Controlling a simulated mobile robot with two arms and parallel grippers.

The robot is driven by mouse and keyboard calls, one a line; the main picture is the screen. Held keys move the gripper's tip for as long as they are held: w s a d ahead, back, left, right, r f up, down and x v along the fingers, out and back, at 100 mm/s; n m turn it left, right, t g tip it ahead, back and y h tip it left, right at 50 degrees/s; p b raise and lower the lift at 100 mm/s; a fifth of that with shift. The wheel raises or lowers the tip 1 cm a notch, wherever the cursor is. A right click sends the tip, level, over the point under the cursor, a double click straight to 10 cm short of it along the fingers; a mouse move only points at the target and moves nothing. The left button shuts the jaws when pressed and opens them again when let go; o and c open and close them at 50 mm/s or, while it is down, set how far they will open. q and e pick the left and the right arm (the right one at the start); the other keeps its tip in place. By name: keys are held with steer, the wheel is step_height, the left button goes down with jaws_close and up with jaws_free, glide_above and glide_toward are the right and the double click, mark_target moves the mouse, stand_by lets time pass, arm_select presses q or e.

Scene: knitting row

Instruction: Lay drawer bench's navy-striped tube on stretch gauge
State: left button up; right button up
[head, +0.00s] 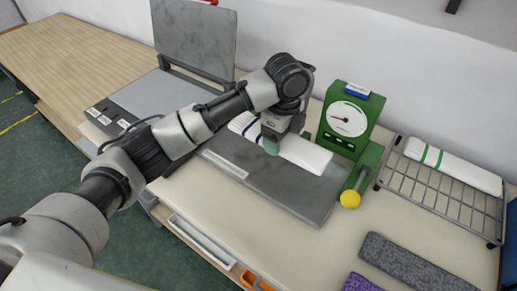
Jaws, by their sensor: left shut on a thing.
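A white tube with navy stripes at its left end (305,154) is over the dark grey flat plate (310,198). I cannot tell whether it touches the plate. My left gripper (271,146) comes down on the middle of the tube and is shut on it, hiding part of it. A green gauge (368,107) with a round white dial stands just behind and to the right of the tube. A green arm with a yellow knob (349,199) reaches forward from it. My right gripper is out of view.
A wire rack (440,190) at the right holds a white tube with green stripes (452,164). A grey speckled piece (418,264) and a purple piece (361,283) lie at the front right. A grey hinged press (195,37) stands open at the back left. Drawers line the bench front.

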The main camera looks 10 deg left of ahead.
arm_select(q)
glide_above(249, 159)
steer(key=d, duration=0.1)
step_height(249, 159, down, 4)
steer(key=shift+s+f+p, duration=0.1)
steer(key=shift+f+p, duration=0.05)
steer(key=shift+p, duration=0.25)
steer(key=shift+a+f, duration=0.25)
steer(key=shift+a, duration=0.1)
steer(key=shift+a+f, duration=0.1)
steer(key=shift+f, duration=0.3)
step_height(249, 159, down, 2)
steer(key=shift+f+p, duration=0.25)
steer(key=shift+p, duration=0.05)
steer(key=shift+f, duration=0.45)
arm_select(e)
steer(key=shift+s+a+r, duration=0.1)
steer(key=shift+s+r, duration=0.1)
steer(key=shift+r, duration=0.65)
arm_select(q)
steer(key=shift+f, duration=0.1)
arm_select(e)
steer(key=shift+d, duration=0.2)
